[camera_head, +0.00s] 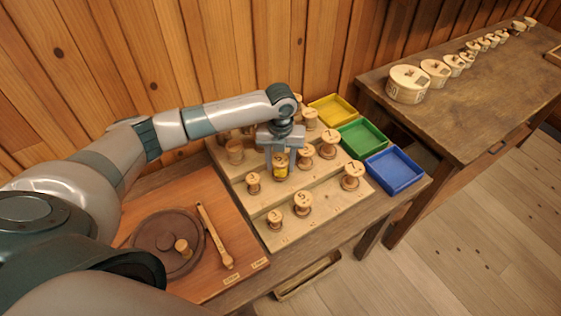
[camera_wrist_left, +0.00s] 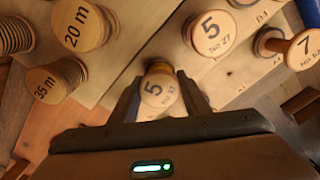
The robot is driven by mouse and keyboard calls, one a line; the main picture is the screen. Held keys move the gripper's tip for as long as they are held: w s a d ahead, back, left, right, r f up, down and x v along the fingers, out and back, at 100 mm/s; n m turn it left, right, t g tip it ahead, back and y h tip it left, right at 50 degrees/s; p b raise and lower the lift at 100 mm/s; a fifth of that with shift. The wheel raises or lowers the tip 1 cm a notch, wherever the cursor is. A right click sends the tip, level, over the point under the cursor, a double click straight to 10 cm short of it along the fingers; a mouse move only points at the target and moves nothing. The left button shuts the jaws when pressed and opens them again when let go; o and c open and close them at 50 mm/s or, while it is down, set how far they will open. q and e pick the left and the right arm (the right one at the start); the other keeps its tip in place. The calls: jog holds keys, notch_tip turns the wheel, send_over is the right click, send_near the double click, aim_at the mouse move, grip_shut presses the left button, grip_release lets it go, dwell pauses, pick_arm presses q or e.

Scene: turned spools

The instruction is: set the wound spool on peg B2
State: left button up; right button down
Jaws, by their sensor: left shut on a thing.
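My left gripper (camera_head: 281,168) is shut on a wound spool (camera_head: 280,172) with a yellow band, roughly upright over the middle of the stepped wooden board (camera_head: 325,215). In the left wrist view the held spool (camera_wrist_left: 158,91) shows a pale top marked 5, between the two fingers. I cannot tell whether its underside touches the board or a peg. Several other spools stand on the board, among them one marked 5 (camera_head: 302,203), one marked 7 (camera_head: 352,176) and one marked 1 (camera_head: 329,143). Peg B2 cannot be made out. My right gripper is out of view.
Yellow (camera_head: 333,109), green (camera_head: 362,138) and blue (camera_head: 394,170) trays stand right of the board. A round brown plate (camera_head: 152,236) and a wooden stick (camera_head: 214,237) lie on the mat at left. A second table (camera_head: 470,105) at right bears several round wooden blocks.

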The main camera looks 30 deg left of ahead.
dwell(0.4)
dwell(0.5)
pick_arm(q)
jog(key=shift+p, duration=0.4)
jog(key=shift+f+b, duration=0.3)
jog(key=shift+f, duration=0.3)
dwell(0.4)
jog(key=o, duration=0.8)
jog(key=shift+c, duration=0.2)
jog(key=shift+r, duration=0.1)
